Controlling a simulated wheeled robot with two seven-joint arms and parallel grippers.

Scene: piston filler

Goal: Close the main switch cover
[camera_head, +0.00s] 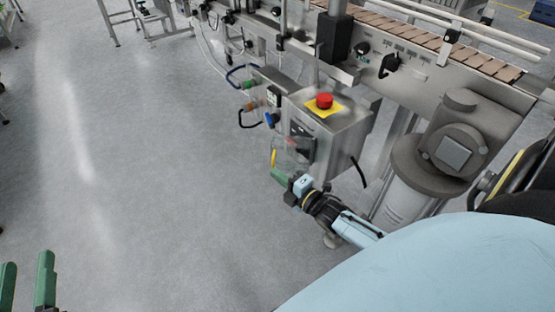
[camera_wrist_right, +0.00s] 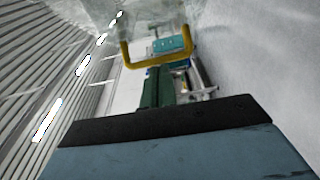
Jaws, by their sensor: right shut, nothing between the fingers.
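The main switch cover (camera_head: 288,152) is a clear panel with a yellow handle (camera_head: 274,158). It stands out to the left from the front of the steel control box (camera_head: 342,130), apparently swung open. The dark switch plate (camera_head: 301,143) is on that front. My right gripper (camera_head: 279,177), with green fingers, is shut and empty just below the handle. In the right wrist view the yellow U-shaped handle (camera_wrist_right: 155,60) spans across beyond the green fingertips (camera_wrist_right: 158,85); I cannot tell whether they touch. My left gripper (camera_head: 26,282) is open and empty at the lower left, far from the box.
A red emergency button (camera_head: 323,101) on a yellow plate tops the box. Cables and connectors (camera_head: 250,110) stick out at its left. A motor (camera_head: 455,150) and a conveyor (camera_head: 440,45) stand to the right and behind.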

